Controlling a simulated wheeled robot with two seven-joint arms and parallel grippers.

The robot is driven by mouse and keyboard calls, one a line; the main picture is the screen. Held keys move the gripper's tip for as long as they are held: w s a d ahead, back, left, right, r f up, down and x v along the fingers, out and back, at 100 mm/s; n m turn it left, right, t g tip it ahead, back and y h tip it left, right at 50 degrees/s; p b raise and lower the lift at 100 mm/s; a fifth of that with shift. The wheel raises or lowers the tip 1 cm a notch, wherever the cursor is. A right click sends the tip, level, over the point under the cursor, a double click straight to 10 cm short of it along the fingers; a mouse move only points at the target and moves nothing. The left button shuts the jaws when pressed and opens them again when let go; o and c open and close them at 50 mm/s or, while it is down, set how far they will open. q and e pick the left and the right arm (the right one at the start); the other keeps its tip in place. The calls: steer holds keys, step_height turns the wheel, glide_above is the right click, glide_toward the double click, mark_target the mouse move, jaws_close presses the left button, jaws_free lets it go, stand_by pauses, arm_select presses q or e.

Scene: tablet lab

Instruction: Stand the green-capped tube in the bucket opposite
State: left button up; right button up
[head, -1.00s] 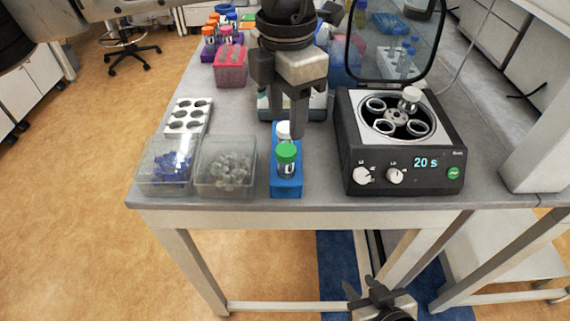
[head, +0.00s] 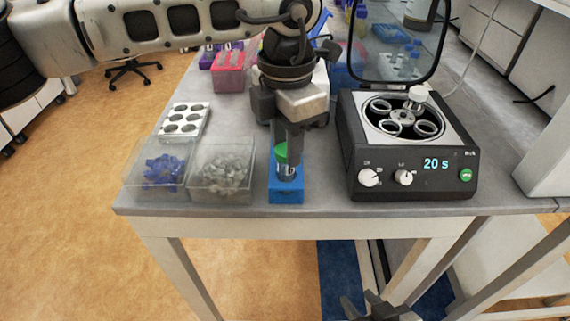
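The green-capped tube (head: 282,153) stands upright in the blue rack (head: 286,193) at the table's front edge. My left gripper (head: 292,150) is lowered at its cap from above. The fingers overlap the cap in the view, so I cannot tell whether they are closed on it. The open centrifuge (head: 362,158) stands to the right of the rack. A white-capped tube (head: 418,96) stands in its far-right bucket. The bucket opposite, at the front left (head: 389,129), looks empty. My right gripper (head: 372,308) is low in front of the table, fingers apart, with nothing visible between them.
Two clear bins, one with blue caps (head: 160,170) and one with grey pieces (head: 222,170), stand left of the rack. A white holed rack (head: 184,122) is behind them. The centrifuge's clear lid (head: 395,45) stands raised. Pink and purple racks (head: 230,72) are further back.

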steer(key=shift+w, duration=0.15)
arm_select(q)
steer(key=shift+r, duration=0.15)
arm_select(e)
steer(key=shift+r, duration=0.1)
